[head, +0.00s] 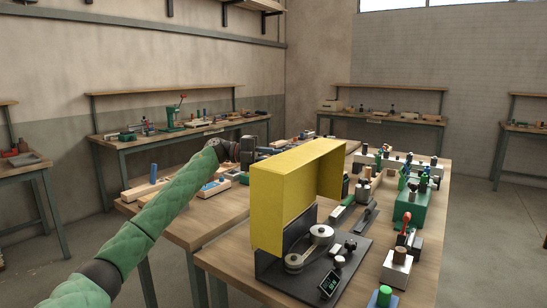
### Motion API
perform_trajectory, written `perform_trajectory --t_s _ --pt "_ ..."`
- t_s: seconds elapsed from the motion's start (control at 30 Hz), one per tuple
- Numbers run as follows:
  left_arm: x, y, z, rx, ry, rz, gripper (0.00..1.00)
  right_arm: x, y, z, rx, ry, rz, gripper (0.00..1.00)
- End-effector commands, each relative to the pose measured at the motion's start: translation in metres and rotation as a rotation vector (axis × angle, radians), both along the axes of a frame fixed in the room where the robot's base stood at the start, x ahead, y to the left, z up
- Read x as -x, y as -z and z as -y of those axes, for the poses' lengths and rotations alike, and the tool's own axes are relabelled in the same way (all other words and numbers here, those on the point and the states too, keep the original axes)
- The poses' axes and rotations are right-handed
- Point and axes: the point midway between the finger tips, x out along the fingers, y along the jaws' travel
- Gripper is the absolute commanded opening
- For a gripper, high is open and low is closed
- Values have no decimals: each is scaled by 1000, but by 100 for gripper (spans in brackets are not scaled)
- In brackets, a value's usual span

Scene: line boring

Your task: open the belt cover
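The yellow belt cover (282,200) stands raised above a dark machine base (325,263) on the near wooden workbench. Two pale pulleys (321,233) with a belt show uncovered below it. My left arm, in a green sleeve, reaches in from the left. My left gripper (276,148) is at the upper far-left side of the cover, close to its top edge. Its fingertips are small and partly hidden by the cover, so I cannot tell whether they touch it or are open. My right gripper is not in view.
A small dark display box (329,284) sits at the front of the base. A green block (411,206), a red-knobbed fixture (399,256) and many small parts crowd the bench's right side. Other workbenches (185,135) line the walls. Floor at right is clear.

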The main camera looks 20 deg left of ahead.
Motion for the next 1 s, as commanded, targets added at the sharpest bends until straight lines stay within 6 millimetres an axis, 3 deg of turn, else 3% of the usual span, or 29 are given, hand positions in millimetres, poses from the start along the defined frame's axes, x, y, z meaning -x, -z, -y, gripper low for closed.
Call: perform_trajectory --t_s 0.03,0.13,0.5,0.67,0.8,1.0 --pt "0 0 0 -1 0 0 20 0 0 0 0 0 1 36" --pt "0 0 0 -1 0 0 38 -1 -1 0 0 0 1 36" --pt "0 1 -5 -2 -1 0 38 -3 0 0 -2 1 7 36" --pt "2 1 -25 -2 -2 1 38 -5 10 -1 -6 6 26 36" --pt "3 1 -48 -2 -2 1 38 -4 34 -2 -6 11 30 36" --pt "5 -1 -71 -2 -1 0 38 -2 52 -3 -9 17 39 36"
